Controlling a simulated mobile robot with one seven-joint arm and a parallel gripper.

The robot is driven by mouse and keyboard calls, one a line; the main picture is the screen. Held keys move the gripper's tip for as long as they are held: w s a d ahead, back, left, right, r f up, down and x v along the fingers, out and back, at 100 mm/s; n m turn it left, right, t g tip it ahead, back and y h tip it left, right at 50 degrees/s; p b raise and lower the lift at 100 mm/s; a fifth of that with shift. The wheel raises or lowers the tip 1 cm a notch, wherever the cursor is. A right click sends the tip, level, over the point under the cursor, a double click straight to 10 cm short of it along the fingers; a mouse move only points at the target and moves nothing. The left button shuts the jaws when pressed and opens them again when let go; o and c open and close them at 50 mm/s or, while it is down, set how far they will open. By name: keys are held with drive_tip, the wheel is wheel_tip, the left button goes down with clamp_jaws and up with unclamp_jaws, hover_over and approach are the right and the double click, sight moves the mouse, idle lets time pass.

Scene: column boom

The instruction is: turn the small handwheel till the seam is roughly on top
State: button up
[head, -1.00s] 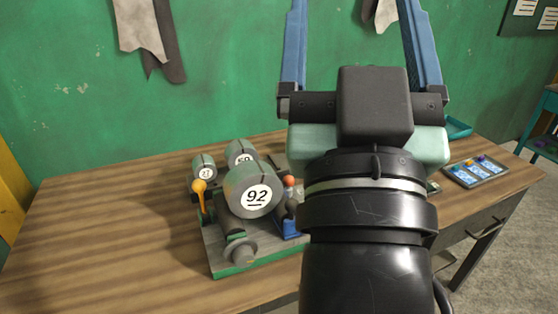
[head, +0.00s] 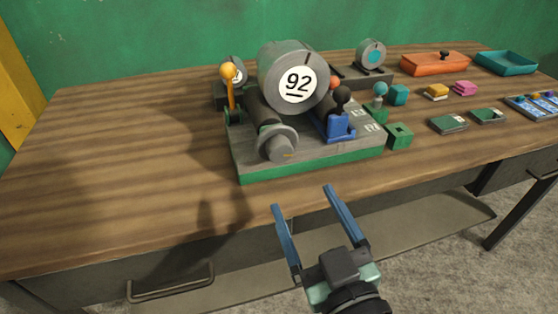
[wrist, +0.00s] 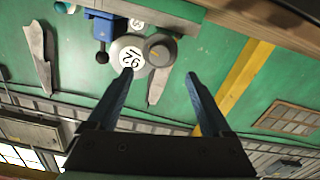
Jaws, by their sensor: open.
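The small grey handwheel (head: 278,145) sits low at the front of the bench machine, below the large drum marked 92 (head: 297,82). A short yellow mark shows low and right on its hub; I cannot tell whether this is the seam. In the wrist view the handwheel (wrist: 160,48) appears upside down beside the drum, beyond the fingertips. My gripper (head: 302,198) is open and empty, in front of the table edge, apart from the machine. Its two blue fingers also show in the wrist view (wrist: 159,74).
An orange-knobbed lever (head: 229,80) stands left of the drum. A blue block with a black-knobbed lever (head: 340,122) stands right of the handwheel. The machine rests on a green-edged base (head: 310,165). Small blocks and trays lie to the right. The table's left side (head: 120,150) is clear.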

sight(281, 156)
drive_tip(key=x, duration=1)
drive_tip(key=shift+w+a+p, duration=0.1)
drive_tip(key=shift+w+p, duration=0.25)
drive_tip(key=shift+c, duration=0.3)
clamp_jaws()
drive_tip(key=shift+m, duration=0.4)
drive_tip(key=m+p, duration=0.1)
drive_tip(key=m, duration=0.2)
drive_tip(key=shift+r+m, duration=0.1)
drive_tip(key=shift+m, duration=0.3)
drive_tip(key=shift+a+m+p, duration=0.1)
drive_tip(key=shift+m+p, duration=1)
drive_tip(key=shift+m, duration=1)
